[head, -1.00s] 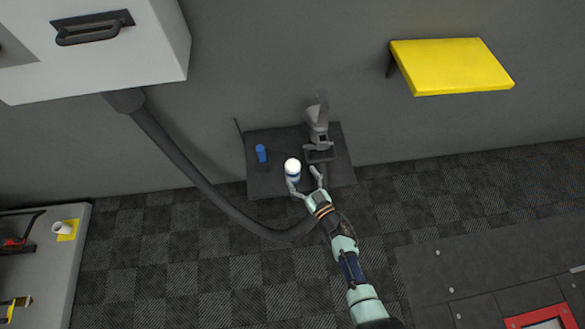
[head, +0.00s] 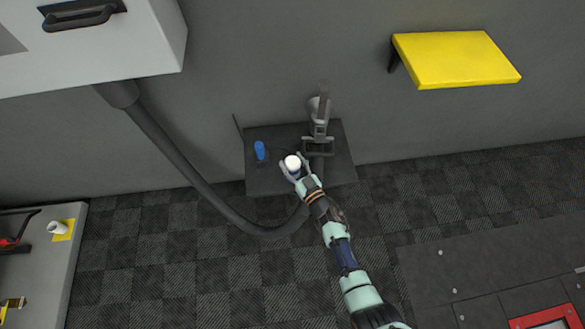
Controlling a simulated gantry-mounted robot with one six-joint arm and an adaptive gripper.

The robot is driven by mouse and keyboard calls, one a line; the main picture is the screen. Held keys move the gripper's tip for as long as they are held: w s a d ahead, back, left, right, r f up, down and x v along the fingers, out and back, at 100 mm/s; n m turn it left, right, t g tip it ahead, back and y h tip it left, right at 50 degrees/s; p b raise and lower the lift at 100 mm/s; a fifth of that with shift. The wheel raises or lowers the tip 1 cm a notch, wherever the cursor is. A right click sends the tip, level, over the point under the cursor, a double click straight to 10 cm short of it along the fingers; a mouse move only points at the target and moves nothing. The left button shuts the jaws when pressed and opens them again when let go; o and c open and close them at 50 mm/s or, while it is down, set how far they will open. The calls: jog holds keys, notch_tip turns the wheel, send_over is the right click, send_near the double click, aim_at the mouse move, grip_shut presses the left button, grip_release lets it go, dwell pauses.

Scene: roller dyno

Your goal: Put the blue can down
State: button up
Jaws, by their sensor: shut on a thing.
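My gripper (head: 297,174) is shut around a white-topped can (head: 293,162) over the dark shelf (head: 265,182). The can's side is mostly hidden by the fingers, with a little blue showing below the white top. I cannot tell whether its base touches the shelf. A small, plain blue can (head: 260,150) stands upright at the shelf's left part, apart from my gripper.
A grey device with a handle (head: 319,120) stands at the shelf's back right. A thick dark hose (head: 185,160) curves down past the shelf's front. A yellow shelf (head: 455,60) is on the wall at right. A grey bench (head: 50,275) with a white cup (head: 58,228) is at left.

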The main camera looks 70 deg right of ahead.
jog(key=shift+c, duration=0.6)
notch_tip(320, 180, up, 10)
jog(key=p, duration=0.8)
jog(key=shift+r+p, duration=0.1)
jog(key=shift+p, duration=0.2)
